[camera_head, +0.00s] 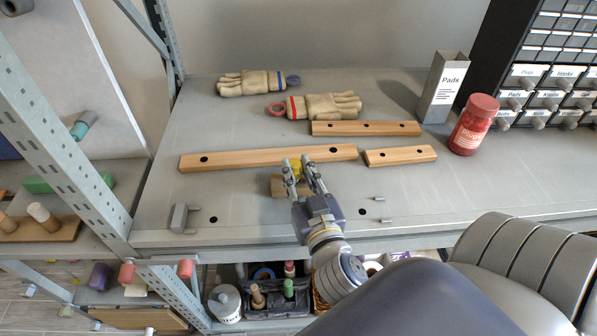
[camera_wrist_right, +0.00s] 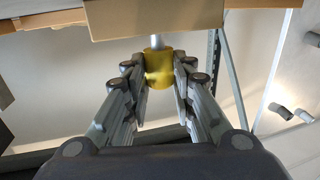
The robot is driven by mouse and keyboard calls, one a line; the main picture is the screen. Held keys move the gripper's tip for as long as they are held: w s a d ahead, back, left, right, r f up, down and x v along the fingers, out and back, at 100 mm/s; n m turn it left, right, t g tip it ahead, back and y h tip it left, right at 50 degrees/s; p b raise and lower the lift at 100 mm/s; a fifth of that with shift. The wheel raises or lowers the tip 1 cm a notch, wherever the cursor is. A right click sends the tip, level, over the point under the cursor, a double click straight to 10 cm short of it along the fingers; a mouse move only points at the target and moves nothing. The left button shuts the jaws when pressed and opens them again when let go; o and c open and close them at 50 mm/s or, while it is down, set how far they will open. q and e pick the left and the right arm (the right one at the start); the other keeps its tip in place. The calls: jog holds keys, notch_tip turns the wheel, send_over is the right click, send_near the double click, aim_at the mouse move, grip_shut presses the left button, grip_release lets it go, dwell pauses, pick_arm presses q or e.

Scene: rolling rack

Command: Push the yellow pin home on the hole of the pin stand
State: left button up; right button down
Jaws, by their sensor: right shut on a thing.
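The yellow pin (camera_head: 297,167) is between the fingers of my right gripper (camera_head: 305,168), which is shut on it. In the right wrist view the yellow head (camera_wrist_right: 158,70) sits between the fingertips (camera_wrist_right: 158,82), and its pale shank runs up to a light wooden block. This block, seemingly the pin stand (camera_wrist_right: 155,18), also shows in the head view (camera_head: 279,187), partly behind the gripper. The hole is hidden, and I cannot tell how deep the shank sits. My left gripper is not in view.
A long drilled wooden bar (camera_head: 230,160) lies behind the gripper, with shorter bars (camera_head: 400,157) to its right. The shelf's right front is mostly clear.

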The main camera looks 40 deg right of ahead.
jog(key=shift+f+b, duration=0.85)
jog(key=shift+f, duration=0.15)
jog(key=c, duration=1.3)
grip_release()
